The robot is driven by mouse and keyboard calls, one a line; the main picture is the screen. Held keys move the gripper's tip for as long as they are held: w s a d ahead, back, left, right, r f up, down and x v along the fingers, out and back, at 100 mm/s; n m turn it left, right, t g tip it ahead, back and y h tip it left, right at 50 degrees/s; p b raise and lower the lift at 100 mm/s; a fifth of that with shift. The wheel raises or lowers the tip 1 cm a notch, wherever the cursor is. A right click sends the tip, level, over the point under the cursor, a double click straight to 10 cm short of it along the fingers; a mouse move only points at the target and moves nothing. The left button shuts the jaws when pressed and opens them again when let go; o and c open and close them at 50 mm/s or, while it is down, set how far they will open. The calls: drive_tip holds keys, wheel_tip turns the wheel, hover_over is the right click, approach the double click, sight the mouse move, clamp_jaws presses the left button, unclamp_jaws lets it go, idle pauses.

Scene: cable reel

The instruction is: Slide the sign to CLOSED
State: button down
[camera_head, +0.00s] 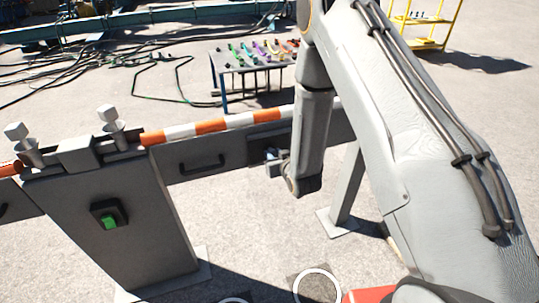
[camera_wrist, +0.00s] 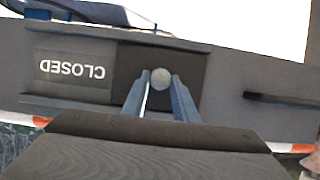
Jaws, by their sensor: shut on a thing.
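The sign is a long frame on the grey barrier panel. In the wrist view it appears upside down, with the word CLOSED (camera_wrist: 72,70) exposed in its left part. A dark sliding plate (camera_wrist: 128,72) covers the right part of the frame. A round pale knob (camera_wrist: 161,78) sticks out from the plate. My gripper (camera_wrist: 160,85) has its two fingers shut on the knob, one on each side. In the head view my gripper (camera_head: 274,160) is at the panel beside the dark sign (camera_head: 267,142), and my arm hides part of that area.
A dark handle (camera_head: 202,163) projects from the panel left of the sign. A grey post with a green button (camera_head: 110,222) stands at left. An orange-and-white striped bar (camera_head: 212,126) runs along the panel top. A table (camera_head: 240,72) with small coloured items stands behind.

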drive_tip(key=shift+a, duration=0.2)
drive_tip(key=c, duration=1.4)
unclamp_jaws()
drive_tip(key=shift+s+a, duration=0.1)
drive_tip(key=shift+c, duration=0.2)
drive_tip(key=shift+s+d+r, duration=0.2)
drive_tip(key=shift+s+d, duration=0.05)
drive_tip(key=shift+s, duration=0.2)
drive_tip(key=b+v, duration=0.1)
drive_tip(key=v, duration=0.5)
drive_tip(key=shift+s+r+b, duration=0.15)
drive_tip(key=shift+s+b, duration=0.2)
